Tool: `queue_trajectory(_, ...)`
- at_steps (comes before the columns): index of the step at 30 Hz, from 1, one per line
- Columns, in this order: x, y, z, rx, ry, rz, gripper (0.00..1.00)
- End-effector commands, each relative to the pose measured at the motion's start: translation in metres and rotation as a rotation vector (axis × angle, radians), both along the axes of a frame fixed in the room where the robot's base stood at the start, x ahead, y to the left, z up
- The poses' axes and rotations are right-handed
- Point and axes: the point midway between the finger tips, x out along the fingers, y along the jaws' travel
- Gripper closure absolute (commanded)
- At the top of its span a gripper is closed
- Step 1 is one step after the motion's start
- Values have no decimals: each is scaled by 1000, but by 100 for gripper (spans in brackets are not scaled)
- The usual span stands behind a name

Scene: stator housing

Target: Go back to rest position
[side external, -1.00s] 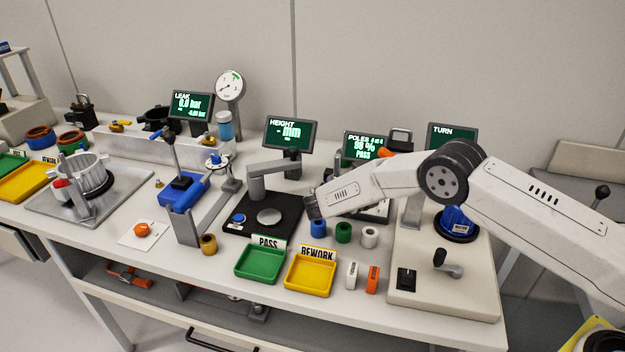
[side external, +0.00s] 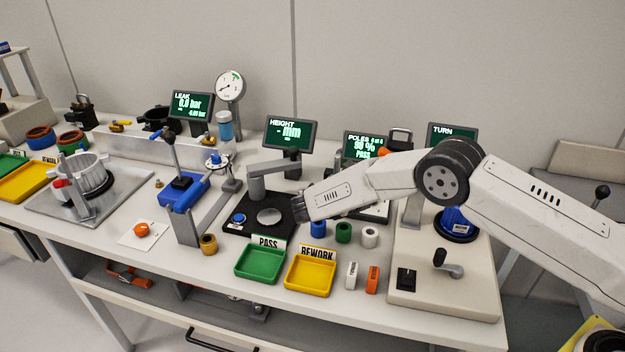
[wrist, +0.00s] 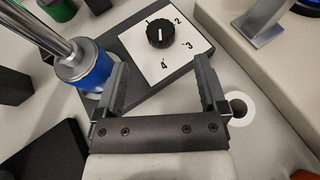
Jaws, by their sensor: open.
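My gripper (wrist: 165,85) is open in the wrist view, its two dark fingers spread wide with nothing between the tips. It is over a station with a white dial plate (wrist: 187,62) and a black knob (wrist: 160,35) marked 1 to 4. A blue cylinder (wrist: 92,70) with a metal rod stands just left of the left finger; I cannot tell whether they touch. In the side view my forearm reaches left over the bench, and the fingers cannot be made out there.
Blue (side external: 319,228), green (side external: 343,233) and white (side external: 370,237) sleeves stand below my forearm. Green PASS (side external: 260,264) and yellow REWORK (side external: 310,275) trays are empty in front. The height gauge (side external: 262,215) is close to the left.

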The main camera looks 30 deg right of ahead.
Motion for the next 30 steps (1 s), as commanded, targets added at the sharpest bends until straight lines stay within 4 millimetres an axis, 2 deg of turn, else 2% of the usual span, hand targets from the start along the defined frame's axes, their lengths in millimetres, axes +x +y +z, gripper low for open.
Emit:
queue_trajectory(7,-8,-7,7,78,-19,-42,9)
queue_trajectory(14,-31,-19,18,249,-68,-146,9)
queue_trajectory(23,-77,-30,36,500,-168,-339,9)
queue_trajectory(30,-123,-33,54,707,-287,-542,9)
